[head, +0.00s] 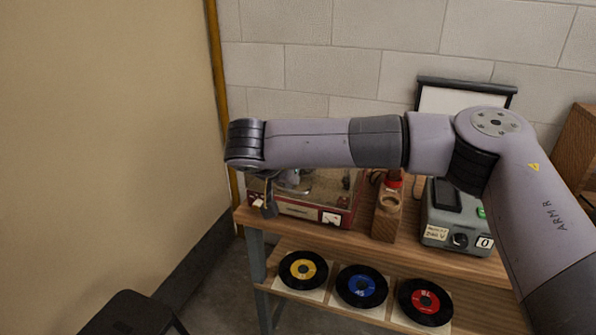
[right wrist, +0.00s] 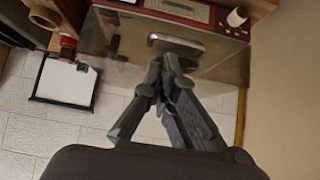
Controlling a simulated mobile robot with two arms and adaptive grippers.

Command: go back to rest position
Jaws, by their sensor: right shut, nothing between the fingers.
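My right arm, marked ARM R, reaches in from the right across the head view, above the bench. My right gripper (right wrist: 167,75) is shut and empty in the right wrist view. In the head view its fingers are mostly hidden behind the wrist, and a dark finger part shows at the left end of the arm. Below it is a red record player (head: 345,210) with a clear cover, also in the right wrist view (right wrist: 225,22). I cannot tell whether the gripper touches the cover. My left gripper is not in view.
The wooden bench (head: 355,240) also holds a wooden stand (head: 386,222) and a grey device (head: 445,232). Yellow, blue and red-labelled records (head: 361,286) lie on the lower shelf. A dark-framed board (head: 462,98) stands at the wall. Floor space is free left of the bench, beside a black stool (head: 130,315).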

